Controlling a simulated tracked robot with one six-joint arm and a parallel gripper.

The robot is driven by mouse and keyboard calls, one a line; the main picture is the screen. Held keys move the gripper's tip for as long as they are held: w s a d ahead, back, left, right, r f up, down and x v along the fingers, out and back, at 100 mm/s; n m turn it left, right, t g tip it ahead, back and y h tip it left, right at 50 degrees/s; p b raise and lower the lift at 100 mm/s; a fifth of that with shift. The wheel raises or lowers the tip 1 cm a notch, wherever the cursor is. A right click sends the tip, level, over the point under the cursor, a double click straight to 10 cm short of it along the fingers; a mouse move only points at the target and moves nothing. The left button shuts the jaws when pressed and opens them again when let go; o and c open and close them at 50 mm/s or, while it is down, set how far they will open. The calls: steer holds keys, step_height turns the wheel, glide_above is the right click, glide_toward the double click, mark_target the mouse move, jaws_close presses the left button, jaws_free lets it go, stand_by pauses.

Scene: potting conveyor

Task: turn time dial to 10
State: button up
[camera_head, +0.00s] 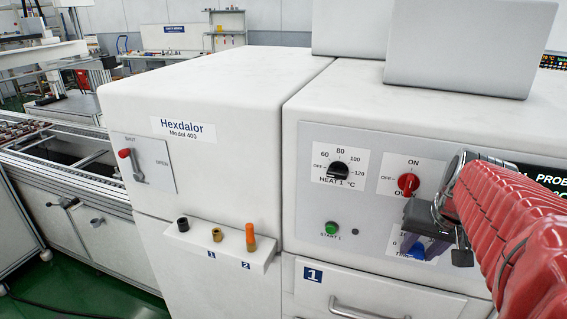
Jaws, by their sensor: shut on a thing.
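The time dial (424,248) is a blue knob on the white front panel at the right, mostly hidden by my gripper. Its scale plate (397,241) shows only in part, with a 0 and a few label letters at its edges. The dial's pointer and setting cannot be read. My gripper (420,233), dark grey at the end of my red arm, is at the panel with its jaws shut on the blue dial.
A red switch (408,183) marked ON and OFF sits just above my gripper. The black heat dial (338,171) and green start button (331,228) are to the left. A small shelf (222,244) holds pegs. A drawer handle (368,310) is below.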

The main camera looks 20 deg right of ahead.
steer(key=shift+s+d+f+m+t+y, duration=0.15)
steer(key=shift+d+m+t+y, duration=0.1)
steer(key=shift+t+y, duration=0.5)
steer(key=shift+s+d+f+m+t+y, duration=0.2)
steer(key=shift+t+y, duration=0.35)
steer(key=shift+y, duration=0.4)
steer(key=shift+s+d+f+m+t+y, duration=0.15)
steer(key=shift+m+t+y, duration=0.1)
steer(key=shift+t+y, duration=0.3)
steer(key=shift+d+r+m+t+y, duration=0.1)
steer(key=shift+d+m+t+y, duration=0.1)
steer(key=shift+t+y, duration=0.35)
steer(key=shift+a, duration=0.1)
steer(key=shift+f, duration=0.1)
steer(key=o, duration=1.1)
steer(key=shift+s, duration=0.1)
steer(key=v, duration=1.3)
steer(key=shift+s+d+r, duration=0.15)
steer(key=shift+d+r, duration=0.05)
steer(key=shift+d, duration=0.2)
